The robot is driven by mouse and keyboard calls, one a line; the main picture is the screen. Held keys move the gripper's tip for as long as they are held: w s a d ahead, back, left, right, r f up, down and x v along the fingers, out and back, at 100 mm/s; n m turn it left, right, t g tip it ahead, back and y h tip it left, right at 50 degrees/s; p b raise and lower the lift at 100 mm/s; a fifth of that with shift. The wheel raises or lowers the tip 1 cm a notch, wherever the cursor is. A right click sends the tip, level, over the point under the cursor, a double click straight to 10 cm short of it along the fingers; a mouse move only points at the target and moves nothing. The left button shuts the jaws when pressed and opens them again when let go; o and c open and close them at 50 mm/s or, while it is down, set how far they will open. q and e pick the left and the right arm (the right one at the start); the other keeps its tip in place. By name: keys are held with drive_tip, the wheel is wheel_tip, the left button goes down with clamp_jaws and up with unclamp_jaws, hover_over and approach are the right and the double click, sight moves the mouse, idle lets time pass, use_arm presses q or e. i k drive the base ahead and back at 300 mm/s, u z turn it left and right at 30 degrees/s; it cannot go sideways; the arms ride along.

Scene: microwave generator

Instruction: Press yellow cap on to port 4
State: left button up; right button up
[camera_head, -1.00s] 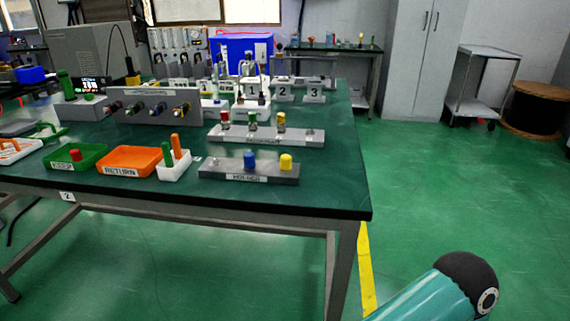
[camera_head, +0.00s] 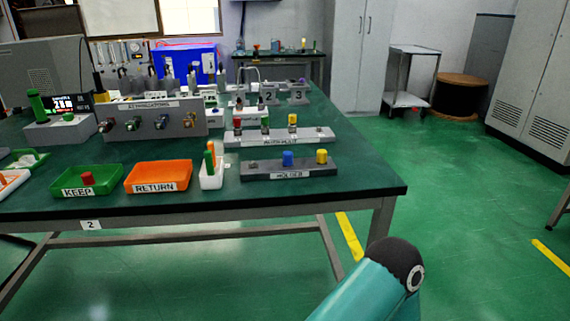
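The yellow cap (camera_head: 322,156) stands at the right end of the dark grey holder (camera_head: 262,172) near the table's front right edge. A blue cap (camera_head: 287,158) stands to its left in the same holder. A grey panel with a row of ports (camera_head: 152,121) stands further back on the left; port numbers on it are too small to read. Numbered stands "2" and "3" (camera_head: 300,94) are at the back. An arm link of mine, teal with a black end, shows at the lower right, apart from the table. Neither gripper is in view.
A green KEEP tray (camera_head: 98,189) with a red cap, an orange RETURN tray (camera_head: 178,184) and a small white tray (camera_head: 212,178) line the front edge. A light grey rack (camera_head: 318,133) with several caps is behind the holder. Floor to the right is open.

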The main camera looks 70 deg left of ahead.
sight(322, 153)
drive_tip(key=u, duration=0.05)
drive_tip(key=k, duration=1.2)
drive_tip(key=u, duration=0.85)
drive_tip(key=i, duration=1)
drive_tip(key=u, duration=0.05)
